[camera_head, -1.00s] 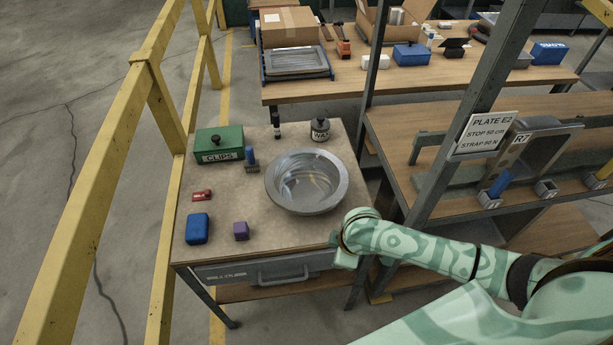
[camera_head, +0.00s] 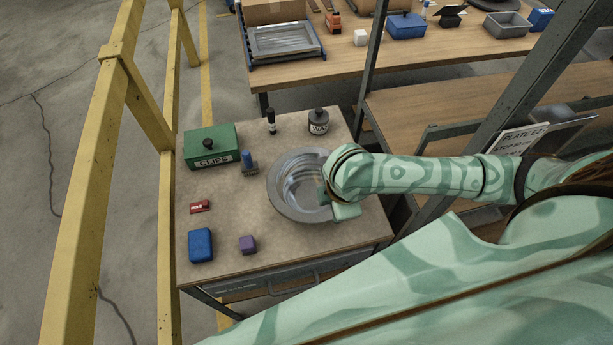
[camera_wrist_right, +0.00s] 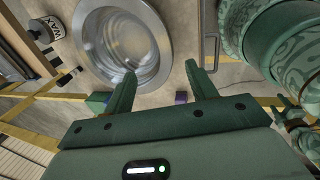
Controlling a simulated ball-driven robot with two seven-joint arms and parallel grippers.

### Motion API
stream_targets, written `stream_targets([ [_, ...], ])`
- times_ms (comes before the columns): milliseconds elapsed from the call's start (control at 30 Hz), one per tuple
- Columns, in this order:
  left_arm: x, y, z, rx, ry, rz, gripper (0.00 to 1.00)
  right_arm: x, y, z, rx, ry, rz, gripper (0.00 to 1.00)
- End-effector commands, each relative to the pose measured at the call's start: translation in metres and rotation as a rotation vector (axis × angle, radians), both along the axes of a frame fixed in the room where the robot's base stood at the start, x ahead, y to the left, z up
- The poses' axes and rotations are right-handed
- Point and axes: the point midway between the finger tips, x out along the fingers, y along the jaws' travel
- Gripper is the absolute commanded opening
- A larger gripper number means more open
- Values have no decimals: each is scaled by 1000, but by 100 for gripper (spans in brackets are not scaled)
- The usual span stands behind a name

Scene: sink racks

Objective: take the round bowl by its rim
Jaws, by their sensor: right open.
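The round bowl (camera_head: 287,187) is a shiny grey metal basin with a wide flat rim. It stands upright on the small worktable, with its right part hidden behind my right arm. My right gripper (camera_head: 328,196) is over the bowl's right side in the head view. In the right wrist view the bowl (camera_wrist_right: 120,45) lies beyond and left of the fingers. There my right gripper (camera_wrist_right: 160,82) is open, with nothing between its two green fingers. I cannot tell whether a finger touches the rim.
A grey rack post (camera_head: 372,75) stands behind right.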

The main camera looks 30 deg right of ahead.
Motion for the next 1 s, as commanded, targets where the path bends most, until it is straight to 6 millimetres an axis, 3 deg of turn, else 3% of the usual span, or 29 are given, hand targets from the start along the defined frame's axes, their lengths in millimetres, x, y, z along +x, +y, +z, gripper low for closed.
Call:
stream_targets([
  [100, -2, 0, -18, 0, 4, 0, 57, 6, -1, -34, -1, 3, -2, 57],
  [300, -4, 0, -38, 0, 9, 0, 57, 18, -4, -79, -1, 2, -2, 57],
  [567, -5, 0, -47, 0, 12, 0, 57, 25, -4, -101, -1, 1, 0, 57],
  [800, -7, -1, -67, 0, 18, -1, 57, 31, 0, -140, -1, 2, -1, 57],
  [1000, -8, -1, -69, -1, 18, -1, 57, 34, -1, -149, 0, -1, 1, 57],
])
